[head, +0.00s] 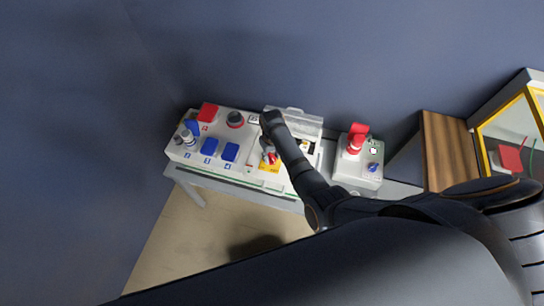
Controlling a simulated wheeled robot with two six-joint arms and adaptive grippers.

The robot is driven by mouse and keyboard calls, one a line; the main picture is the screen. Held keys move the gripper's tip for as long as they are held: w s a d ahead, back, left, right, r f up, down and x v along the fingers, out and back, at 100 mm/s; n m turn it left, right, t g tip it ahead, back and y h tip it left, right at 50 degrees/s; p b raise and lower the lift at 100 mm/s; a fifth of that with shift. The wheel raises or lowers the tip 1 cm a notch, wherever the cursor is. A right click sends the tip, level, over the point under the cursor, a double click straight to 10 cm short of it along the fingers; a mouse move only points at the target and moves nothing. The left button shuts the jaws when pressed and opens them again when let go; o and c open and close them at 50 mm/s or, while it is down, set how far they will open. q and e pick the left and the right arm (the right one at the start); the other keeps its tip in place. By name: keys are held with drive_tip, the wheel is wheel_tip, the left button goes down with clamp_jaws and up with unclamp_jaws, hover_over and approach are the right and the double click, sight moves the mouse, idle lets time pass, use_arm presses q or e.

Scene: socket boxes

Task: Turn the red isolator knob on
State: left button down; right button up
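The red isolator knob (271,159) sits on a yellow plate (268,167) on the front of the middle white box, partly covered by my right gripper. My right arm comes in from the right, over the middle box. My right gripper (267,147) points down at the knob, close above it or at it; I cannot tell whether it touches. Its fingers are dark and small, so whether they are open or shut does not show. The knob's exact angle is also too small to read. My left gripper is not in view.
A white box on the left has blue covers (209,147), a red cover (208,112) and a dark round socket (235,119). A raised clear lid (301,119) stands behind my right gripper. At right, another box (350,172) carries a red plug (357,136) and blue knob (374,167).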

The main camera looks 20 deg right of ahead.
drive_tip(key=shift+f, duration=0.2)
clamp_jaws()
